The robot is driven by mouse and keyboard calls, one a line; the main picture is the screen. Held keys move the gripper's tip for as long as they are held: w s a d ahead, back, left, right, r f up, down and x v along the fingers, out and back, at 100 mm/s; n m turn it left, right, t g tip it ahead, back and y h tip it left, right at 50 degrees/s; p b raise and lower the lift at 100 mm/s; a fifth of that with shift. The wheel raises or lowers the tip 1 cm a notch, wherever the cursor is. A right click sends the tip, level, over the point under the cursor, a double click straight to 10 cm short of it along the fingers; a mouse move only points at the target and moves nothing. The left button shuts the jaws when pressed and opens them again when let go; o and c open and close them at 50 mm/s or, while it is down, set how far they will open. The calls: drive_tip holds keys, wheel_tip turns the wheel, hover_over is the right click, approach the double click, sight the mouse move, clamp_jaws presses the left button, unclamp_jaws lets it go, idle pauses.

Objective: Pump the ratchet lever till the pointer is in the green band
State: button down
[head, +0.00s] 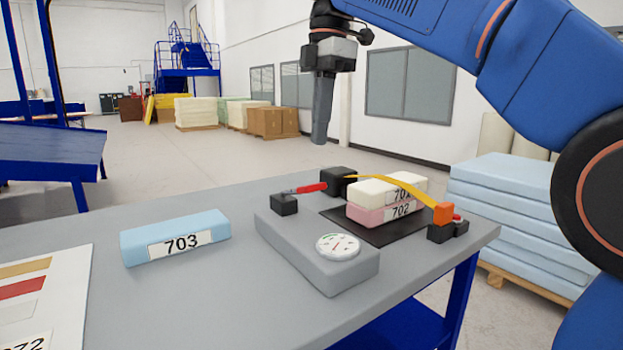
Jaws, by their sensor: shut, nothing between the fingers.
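The ratchet lever (310,188) has a red grip and lies low, between a small black block (284,205) and the black ratchet housing (338,181). A yellow strap (398,187) runs from the housing over a cream foam block (375,189) stacked on a pink foam block marked 702 (372,214), down to an orange end piece (443,213). The round white gauge (338,246) sits on the grey base (318,262). Its pointer and bands are too small to read. My gripper (320,138) is shut, empty, and hangs pointing down, above and apart from the lever.
A blue foam block marked 703 (176,237) lies on the grey table (230,290) left of the base. A white chart board (45,290) is at the table's left front. Blue foam slabs (520,215) stand beyond the table's right edge. The air around my gripper is clear.

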sight(317, 186)
drive_tip(key=shift+f, duration=0.1)
idle(0.3)
drive_tip(key=shift+s+a+f, duration=0.1)
drive_tip(key=shift+a+f, duration=0.05)
drive_tip(key=shift+f, duration=1.55)
drive_tip(key=shift+s+a+f, duration=0.1)
drive_tip(key=shift+a+f, duration=0.05)
drive_tip(key=shift+f, duration=1.5)
drive_tip(key=shift+f, duration=2.25)
drive_tip(key=shift+w, duration=0.1)
